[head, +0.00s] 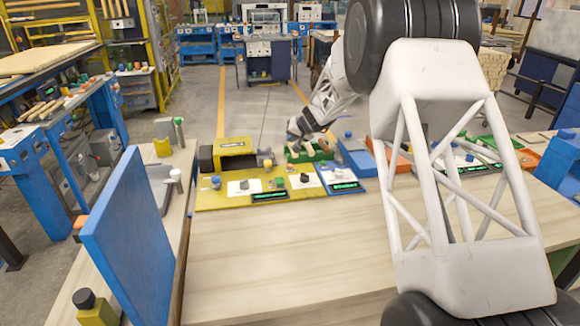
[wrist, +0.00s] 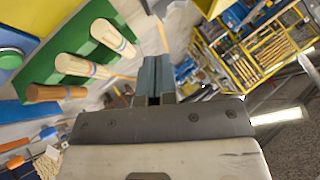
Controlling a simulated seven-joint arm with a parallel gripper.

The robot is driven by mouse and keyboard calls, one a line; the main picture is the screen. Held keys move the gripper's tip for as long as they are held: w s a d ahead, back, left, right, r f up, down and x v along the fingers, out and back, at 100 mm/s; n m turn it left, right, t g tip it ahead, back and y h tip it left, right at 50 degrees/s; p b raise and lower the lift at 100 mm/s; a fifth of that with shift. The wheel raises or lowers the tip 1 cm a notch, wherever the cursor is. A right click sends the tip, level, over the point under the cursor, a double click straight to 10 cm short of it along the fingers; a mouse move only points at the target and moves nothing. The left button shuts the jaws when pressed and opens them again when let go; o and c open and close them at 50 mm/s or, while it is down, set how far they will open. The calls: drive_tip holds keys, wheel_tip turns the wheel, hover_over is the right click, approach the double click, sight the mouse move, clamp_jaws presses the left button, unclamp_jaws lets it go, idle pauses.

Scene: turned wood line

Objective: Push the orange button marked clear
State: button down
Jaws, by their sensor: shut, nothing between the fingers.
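I cannot make out an orange button marked clear in either view. A yellow panel (head: 222,199) on the bench carries a blue knob (head: 215,182), a green button (head: 279,182), dials and a dark display (head: 269,196). A blue panel (head: 341,187) with a dial and display adjoins it on the right. My gripper (head: 294,137) is small and dark in the head view, at the far side of the bench by a green rack (head: 322,152). In the wrist view my gripper (wrist: 154,75) has its fingers together and empty.
The wrist view shows the green rack (wrist: 88,48) with several wooden pegs left of the fingers. A tall blue board (head: 130,235) stands at the left of the bench. My arm hides part of the right side. The bench's front middle (head: 270,265) is clear.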

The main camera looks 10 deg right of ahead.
sight(291, 165)
drive_tip(key=shift+f, duration=4.3)
drive_tip(key=shift+f, duration=0.8)
drive_tip(key=shift+r, duration=0.8)
drive_tip(key=shift+r, duration=0.15)
drive_tip(key=shift+r, duration=2.35)
drive_tip(key=shift+r, duration=0.1)
